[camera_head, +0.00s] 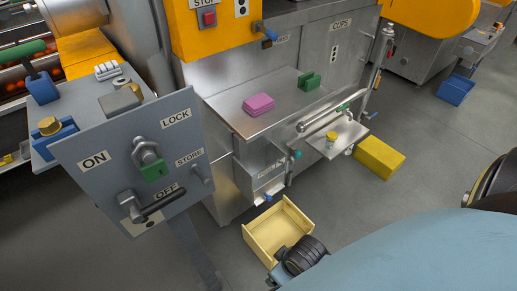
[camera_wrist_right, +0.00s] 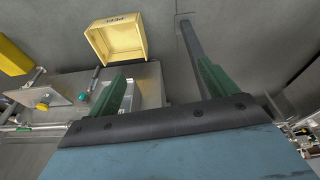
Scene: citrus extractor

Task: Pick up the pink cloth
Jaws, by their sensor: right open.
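The pink cloth (camera_head: 258,104) is a small folded pad lying on the steel shelf (camera_head: 232,108) of the machine in the head view. It does not show in the right wrist view. My right gripper (camera_wrist_right: 162,68) shows in the right wrist view with its two green fingers wide apart and nothing between them. In the head view my blue right arm fills the lower right, and its fingers cannot be made out there. The cloth lies apart from my right arm, up and to the left of it. My left gripper is in neither view.
A green block (camera_head: 309,80) stands right of the cloth on the shelf. A grey ON/LOCK/STORE/OFF panel (camera_head: 100,160) stands at left. An open yellow box (camera_head: 257,235) sits on the floor, also in the wrist view (camera_wrist_right: 96,44). A small side tray (camera_head: 345,137) juts out at right.

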